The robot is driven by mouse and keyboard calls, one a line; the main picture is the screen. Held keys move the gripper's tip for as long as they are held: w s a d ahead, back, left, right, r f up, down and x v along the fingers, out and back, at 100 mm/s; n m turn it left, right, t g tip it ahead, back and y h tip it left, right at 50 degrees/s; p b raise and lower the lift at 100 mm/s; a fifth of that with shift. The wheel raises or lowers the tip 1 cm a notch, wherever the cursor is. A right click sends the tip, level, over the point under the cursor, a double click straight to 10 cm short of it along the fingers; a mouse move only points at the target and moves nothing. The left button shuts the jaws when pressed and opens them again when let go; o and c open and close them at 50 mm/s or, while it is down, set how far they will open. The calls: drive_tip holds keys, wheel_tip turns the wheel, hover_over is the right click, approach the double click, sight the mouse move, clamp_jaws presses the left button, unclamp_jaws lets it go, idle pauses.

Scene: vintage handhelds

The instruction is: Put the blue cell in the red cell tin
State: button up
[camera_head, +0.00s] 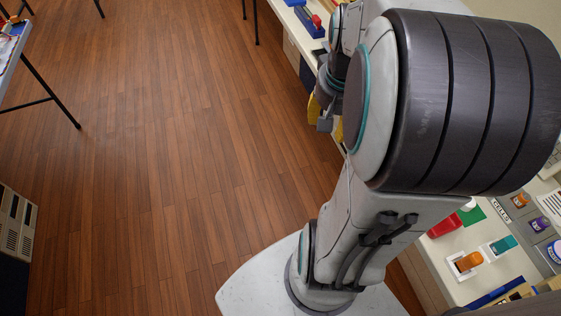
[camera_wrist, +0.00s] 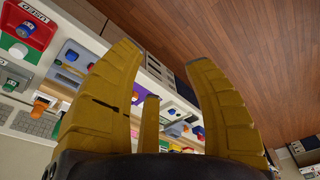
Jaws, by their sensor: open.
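My gripper (camera_wrist: 163,55) is open in the wrist view, with its yellow fingers wide apart and nothing between them. In the head view only a bit of a yellow finger (camera_head: 313,108) shows beside my arm. A red container (camera_head: 445,226) is partly hidden by my arm at the right; I cannot tell if it is the red cell tin. The wrist view shows a red labelled tray (camera_wrist: 40,36) with a small blue piece (camera_wrist: 24,31) at it. Other small blue pieces show (camera_wrist: 72,55), one near the right finger (camera_wrist: 198,131). I cannot tell which is the blue cell.
On the right counter stand an orange piece (camera_head: 467,262), a teal piece (camera_head: 503,245) and a purple piece (camera_head: 540,224). Blue blocks (camera_head: 310,20) lie on the far counter. A table (camera_head: 8,55) stands at the left. The wooden floor (camera_head: 170,150) between is clear.

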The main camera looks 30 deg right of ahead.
drive_tip(key=s+a+n+t, duration=0.1)
drive_tip(key=a+n, duration=0.3)
drive_tip(key=a, duration=0.4)
drive_tip(key=s+a+r+n+t+y, duration=0.1)
drive_tip(key=s+a+n, duration=0.2)
drive_tip(key=a, duration=0.5)
drive_tip(key=shift+a+r+n, duration=0.15)
drive_tip(key=shift+r+n, duration=0.15)
drive_tip(key=shift+n, duration=0.3)
